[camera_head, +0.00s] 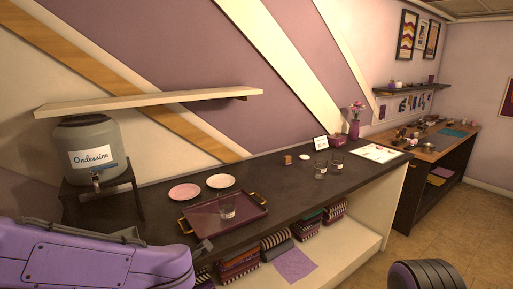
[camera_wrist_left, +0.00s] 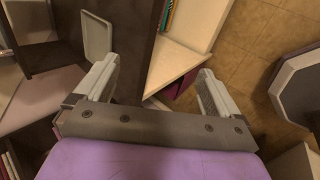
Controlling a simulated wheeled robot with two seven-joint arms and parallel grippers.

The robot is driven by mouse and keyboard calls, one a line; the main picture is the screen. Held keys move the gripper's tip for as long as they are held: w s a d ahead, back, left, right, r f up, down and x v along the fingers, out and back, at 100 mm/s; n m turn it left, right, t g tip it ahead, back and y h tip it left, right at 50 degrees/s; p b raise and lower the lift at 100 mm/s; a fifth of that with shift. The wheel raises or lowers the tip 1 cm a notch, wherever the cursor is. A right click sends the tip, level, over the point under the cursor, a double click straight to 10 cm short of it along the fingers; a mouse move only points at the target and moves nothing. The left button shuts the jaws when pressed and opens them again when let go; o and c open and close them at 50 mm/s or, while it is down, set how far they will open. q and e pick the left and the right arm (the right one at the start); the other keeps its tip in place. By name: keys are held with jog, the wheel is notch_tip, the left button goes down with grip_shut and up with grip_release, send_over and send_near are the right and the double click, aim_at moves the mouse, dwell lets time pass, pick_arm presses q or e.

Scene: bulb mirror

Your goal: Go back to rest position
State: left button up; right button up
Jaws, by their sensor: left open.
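My left gripper (camera_wrist_left: 158,88) is open in the left wrist view, its two pale fingers wide apart with nothing between them. In the head view my purple left arm reaches in from the lower left, beside the front edge of the dark counter (camera_head: 265,203). A finger of the left gripper shows near the tray's front corner; the rest is hidden by the arm. My right gripper is in neither view.
A purple tray (camera_head: 203,226) holding a clear glass (camera_head: 226,207) lies near the counter's front edge, close to my left arm. Two plates (camera_head: 185,191) and a water dispenser (camera_head: 92,160) stand behind.

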pick_arm(q)
jog(key=s+a+f+m, duration=0.2)
jog(key=f+m, duration=0.2)
jog(key=f, duration=0.3)
jog(key=s+a+f+m+t+b, duration=0.1)
jog(key=s+a+f+m, duration=0.15)
jog(key=f+m, duration=0.4)
jog(key=s+a+f+m, duration=0.1)
jog(key=s+f+m, duration=0.2)
jog(key=f, duration=0.6)
jog(key=s+a+f+m+g, duration=0.2)
jog(key=s+f, duration=0.3)
jog(key=s, duration=0.4)
jog(key=s+a+f+m+g+b, duration=0.1)
jog(key=s+a+f+m+g, duration=0.1)
jog(key=s+f, duration=0.4)
jog(key=s+m, duration=0.1)
jog(key=s, duration=0.2)
jog(key=shift+s+a+f+h+b, duration=0.2)
jog(key=shift+f+h+b, duration=0.1)
jog(key=shift+h, duration=0.1)
